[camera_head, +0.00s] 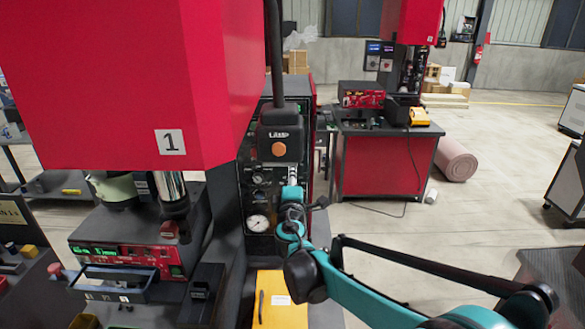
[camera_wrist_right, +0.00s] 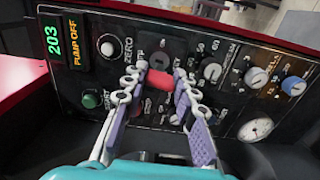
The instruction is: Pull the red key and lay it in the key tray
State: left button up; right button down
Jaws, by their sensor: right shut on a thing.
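The red key (camera_wrist_right: 159,80) shows between the fingertips of my right gripper (camera_wrist_right: 160,76) in the right wrist view. The fingers are shut on it, in front of the black control panel (camera_wrist_right: 115,78). I cannot tell whether the key is still in its switch. In the head view my right gripper (camera_head: 292,192) reaches the panel's front, below a black box with an orange button; the key is hidden there. A small blue-rimmed tray (camera_head: 112,294) stands at lower left; I cannot tell if it is the key tray. My left gripper is not in view.
Knobs, a green button (camera_wrist_right: 90,101) and a gauge (camera_wrist_right: 255,129) surround the key on the panel. A red machine body (camera_head: 130,75) overhangs at left. A yellow panel (camera_head: 281,300) stands below the gripper. Open floor lies at right.

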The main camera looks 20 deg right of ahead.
jog(key=shift+v, duration=1.3)
